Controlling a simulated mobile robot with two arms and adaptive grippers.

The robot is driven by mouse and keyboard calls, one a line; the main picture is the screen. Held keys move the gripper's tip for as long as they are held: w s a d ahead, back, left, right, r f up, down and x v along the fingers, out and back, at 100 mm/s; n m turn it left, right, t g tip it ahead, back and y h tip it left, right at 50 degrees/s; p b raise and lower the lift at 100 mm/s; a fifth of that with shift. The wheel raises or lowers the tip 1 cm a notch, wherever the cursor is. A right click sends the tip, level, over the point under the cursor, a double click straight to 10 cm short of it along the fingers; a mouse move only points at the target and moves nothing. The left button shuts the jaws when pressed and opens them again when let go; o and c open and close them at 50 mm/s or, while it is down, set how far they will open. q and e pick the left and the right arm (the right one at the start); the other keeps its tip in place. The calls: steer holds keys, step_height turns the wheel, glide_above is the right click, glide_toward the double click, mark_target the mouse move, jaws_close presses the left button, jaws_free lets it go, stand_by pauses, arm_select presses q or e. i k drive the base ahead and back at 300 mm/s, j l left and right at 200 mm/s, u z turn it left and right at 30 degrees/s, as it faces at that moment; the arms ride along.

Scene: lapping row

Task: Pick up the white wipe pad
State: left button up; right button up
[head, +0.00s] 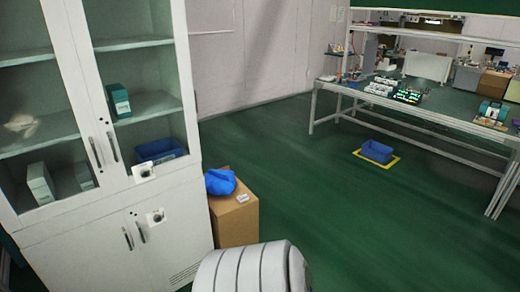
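A small white item (242,198) lies on top of a brown cardboard box (237,222), beside a crumpled blue bag or cloth (220,182). It may be the white wipe pad, but it is too small to tell. A pale, blurred thing (20,124) sits behind the left glass door of the white cabinet (122,214); I cannot tell what it is. A white ribbed part, seemingly of my own arm, shows at the bottom centre. Neither gripper is in view.
The cabinet's doors look shut. It holds teal boxes (119,101) and a blue bin (160,150). A long workbench (450,121) with equipment stands at the right. A blue crate (377,151) sits on a yellow floor marking. The green floor between is clear.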

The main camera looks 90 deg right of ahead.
mark_target(242, 198)
steer(key=z, duration=2.65)
steer(key=u, duration=3.4)
steer(key=z, duration=3.4)
